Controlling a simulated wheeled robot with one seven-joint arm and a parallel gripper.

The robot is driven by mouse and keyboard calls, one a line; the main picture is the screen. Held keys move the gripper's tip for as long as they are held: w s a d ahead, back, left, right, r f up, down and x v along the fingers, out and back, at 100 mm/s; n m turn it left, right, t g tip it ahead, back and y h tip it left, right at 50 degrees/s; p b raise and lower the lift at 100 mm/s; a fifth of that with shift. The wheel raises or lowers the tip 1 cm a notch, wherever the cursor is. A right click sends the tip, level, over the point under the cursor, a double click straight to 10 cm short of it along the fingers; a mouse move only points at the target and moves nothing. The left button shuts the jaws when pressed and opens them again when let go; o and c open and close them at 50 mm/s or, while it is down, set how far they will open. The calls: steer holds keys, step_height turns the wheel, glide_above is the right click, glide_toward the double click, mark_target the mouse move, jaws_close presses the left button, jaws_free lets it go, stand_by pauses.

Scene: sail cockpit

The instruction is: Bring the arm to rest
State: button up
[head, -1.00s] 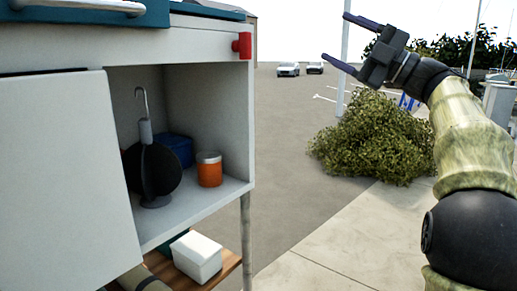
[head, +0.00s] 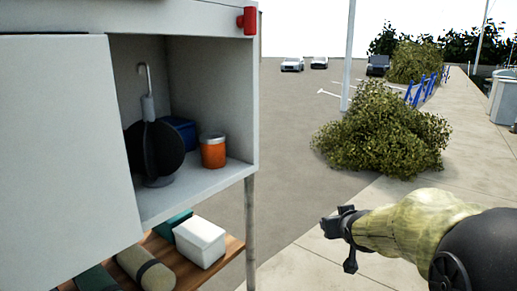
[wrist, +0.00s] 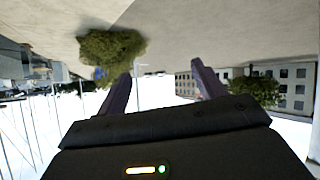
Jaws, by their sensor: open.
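My gripper (head: 338,230) is at the lower right of the head view, over the pale pavement and pointing away to the left. It is apart from the cabinet. In the wrist view my gripper (wrist: 162,72) shows two dark fingers spread apart with nothing between them.
An open white cabinet (head: 205,186) at left holds a grey hooked item (head: 155,145), an orange jar (head: 213,151) and a blue box (head: 182,133). A white box (head: 200,241) stands on a wooden shelf (head: 230,262) below. A bush (head: 380,135) and pole (head: 347,60) stand beyond.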

steer(key=s+a+f+g, duration=0.2)
steer(key=s+f+g, duration=0.2)
steer(key=s+f, duration=0.4)
steer(key=s+a+f+g+y+b, duration=0.1)
steer(key=s+a+f+g, duration=0.2)
steer(key=s+f, duration=0.6)
steer(key=s+g, duration=0.2)
steer(key=s, duration=0.3)
steer(key=shift+a+m, duration=0.35)
steer(key=shift+m, duration=0.05)
steer(key=shift+w+f, duration=0.1)
